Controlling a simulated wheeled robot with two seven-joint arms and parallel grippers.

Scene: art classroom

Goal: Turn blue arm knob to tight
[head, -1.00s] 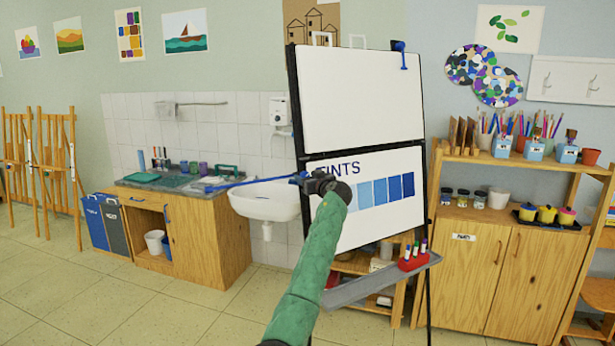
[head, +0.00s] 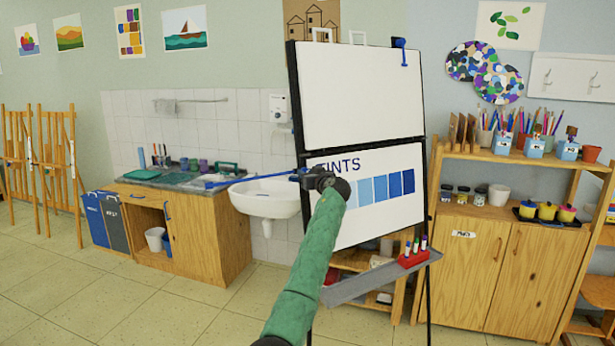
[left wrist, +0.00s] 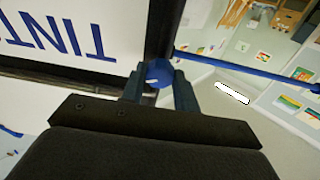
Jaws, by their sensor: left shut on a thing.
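The whiteboard easel (head: 360,108) stands in front of me with a "TINTS" chart on its lower panel. A thin blue arm (head: 250,179) sticks out to the left from its left edge, and its bar also shows in the left wrist view (left wrist: 225,64). My left gripper (head: 302,176) is at the arm's root on that edge. In the left wrist view its two fingers (left wrist: 158,88) are shut on the round blue knob (left wrist: 158,71), one on each side. The gripper hides most of the knob in the head view. My right gripper is not in view.
A second blue arm (head: 403,56) is at the board's top right. A grey tray (head: 362,286) with a red marker holder (head: 413,259) juts out below the board. A white sink (head: 268,197) is behind left. A wooden cabinet (head: 500,262) stands right. Floor at left is clear.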

